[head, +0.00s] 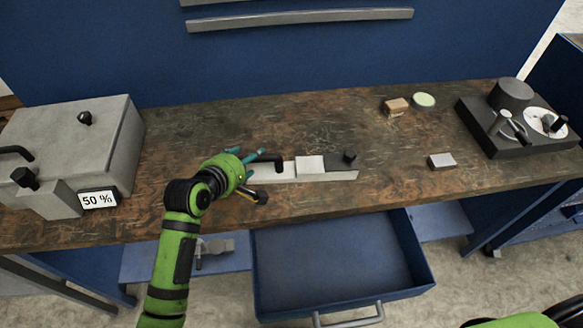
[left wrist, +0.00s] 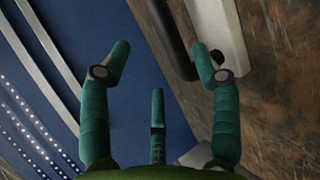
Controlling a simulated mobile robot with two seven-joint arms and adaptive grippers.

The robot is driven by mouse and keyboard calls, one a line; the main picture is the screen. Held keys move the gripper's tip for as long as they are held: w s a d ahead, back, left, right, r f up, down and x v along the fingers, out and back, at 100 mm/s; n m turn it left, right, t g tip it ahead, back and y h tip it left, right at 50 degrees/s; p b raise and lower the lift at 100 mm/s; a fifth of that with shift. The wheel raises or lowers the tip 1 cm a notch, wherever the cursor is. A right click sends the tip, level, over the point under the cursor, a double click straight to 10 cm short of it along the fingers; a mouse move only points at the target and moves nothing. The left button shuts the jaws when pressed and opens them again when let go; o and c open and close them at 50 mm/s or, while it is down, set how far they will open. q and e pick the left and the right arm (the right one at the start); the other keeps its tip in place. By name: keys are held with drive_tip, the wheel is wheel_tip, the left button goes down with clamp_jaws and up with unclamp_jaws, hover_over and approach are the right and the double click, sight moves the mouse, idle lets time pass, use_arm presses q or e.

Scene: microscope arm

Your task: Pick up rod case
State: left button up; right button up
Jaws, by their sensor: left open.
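My left gripper (head: 256,175) is open at the left end of a long, low pale-grey device (head: 318,175) on the workbench, with a bent black handle (head: 268,158). No label marks the rod case; this device may be it, but I cannot tell for sure. In the left wrist view my spread teal fingers (left wrist: 160,65) are empty. A black bar (left wrist: 172,38) and a pale body with a dark knob (left wrist: 218,35) lie beyond the right finger. Contact cannot be told. My right gripper is not in view.
A grey box (head: 75,140) with a "50 %" display stands left. A tan block (head: 396,106), a round pale-green disc (head: 424,100), a small grey block (head: 441,160) and a black turntable-like device (head: 500,130) stand right. An open blue drawer (head: 335,265) juts out below the front edge.

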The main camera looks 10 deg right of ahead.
use_arm(q)
drive_tip(key=shift+s+f+p+x, duration=0.15)
drive_tip(key=shift+p+x, duration=0.15)
drive_tip(key=shift+x, duration=1.3)
drive_tip(key=shift+s+f+p+x, duration=0.15)
drive_tip(key=shift+p+x, duration=0.1)
drive_tip(key=shift+x, duration=1.35)
drive_tip(key=shift+d, duration=0.1)
clamp_jaws()
drive_tip(key=shift+r, duration=0.15)
